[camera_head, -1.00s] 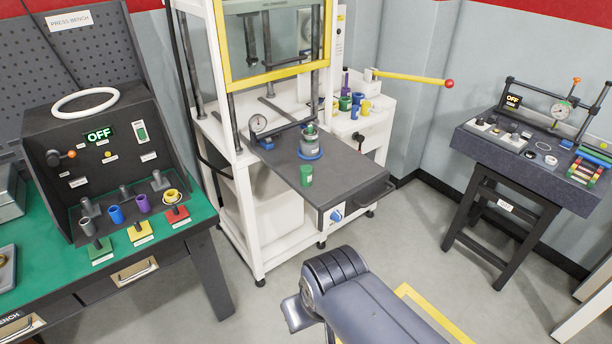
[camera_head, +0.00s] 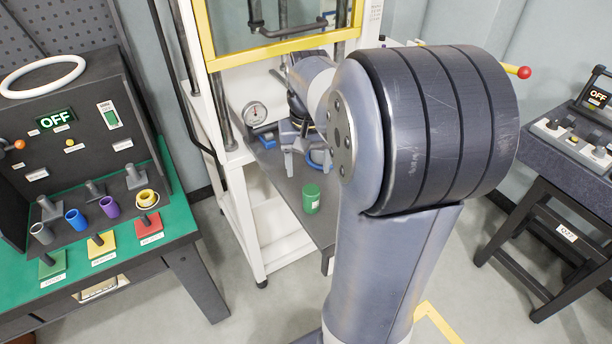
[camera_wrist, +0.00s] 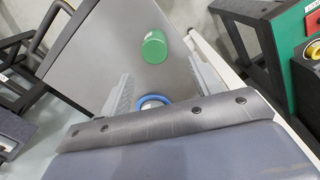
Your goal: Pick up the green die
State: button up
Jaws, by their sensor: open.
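The green die (camera_head: 311,198) is a small green cylinder standing upright on the dark grey sliding tray (camera_head: 282,180) of the press. In the wrist view the green die (camera_wrist: 154,47) lies ahead of the fingertips, between their lines but beyond them. My gripper (camera_head: 308,163) is open and empty above the tray, behind the die as seen from the head camera. In the wrist view my gripper (camera_wrist: 160,72) has its two grey fingers spread wide. A blue ring (camera_wrist: 152,101) shows between the fingers. My arm hides the right part of the tray.
A dial gauge (camera_head: 254,113) and a blue block (camera_head: 266,141) stand at the tray's left back. The press's yellow-framed guard (camera_head: 285,52) rises behind my gripper. The green bench (camera_head: 178,215) holds coloured pieces at left. A dark test table (camera_head: 560,182) stands at right.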

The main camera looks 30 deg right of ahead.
aim_at(311, 190)
notch_tip(311, 190, down, 5)
jog(key=shift+f, duration=0.1)
jog(key=shift+s+d+f+p, duration=0.15)
jog(key=shift+f+p, duration=0.1)
jog(key=shift+f, duration=1.1)
jog(key=shift+s+d+f+p, duration=0.15)
jog(key=shift+f+p, duration=0.1)
jog(key=shift+f, duration=1.1)
jog(key=shift+c, duration=0.3)
grip_shut()
